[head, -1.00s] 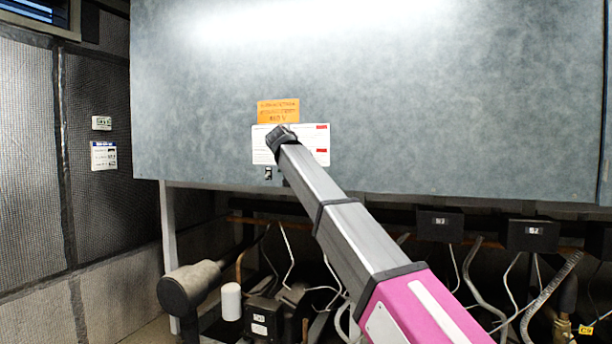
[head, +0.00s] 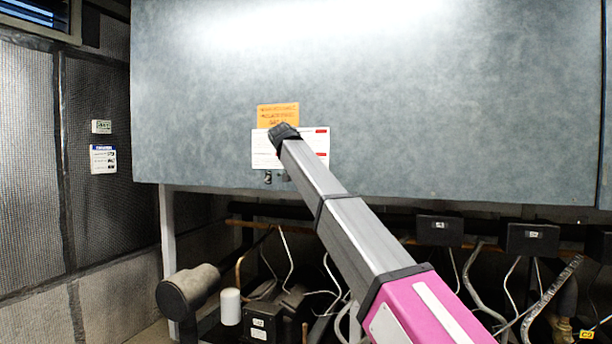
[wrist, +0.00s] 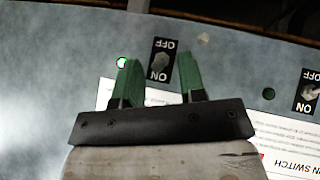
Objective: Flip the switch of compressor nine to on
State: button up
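In the wrist view, a black switch plate (wrist: 163,45) marked ON and OFF, appearing upside down, shows between the two green fingers of my gripper (wrist: 160,57). The fingers are apart, one on each side of its grey toggle (wrist: 159,65); I cannot tell if they touch it. A lit green lamp (wrist: 122,63) is beside the left finger. A second ON/OFF switch (wrist: 309,92) is at the right edge. No compressor number is readable by either switch. In the head view, a small switch (head: 268,177) shows at the panel's lower edge; my fingers are hidden by my arm.
The grey panel (head: 450,100) carries an orange label (head: 278,114) and a white notice (head: 262,155). A dark green lamp (wrist: 268,94) is near the second switch. Below are pipes, cables and black boxes (head: 532,237). A mesh wall (head: 30,160) stands at the left.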

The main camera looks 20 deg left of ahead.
jog(key=v, duration=1)
jog(key=shift+s+r, duration=0.25)
jog(key=shift+r, duration=0.05)
dwell(0.4)
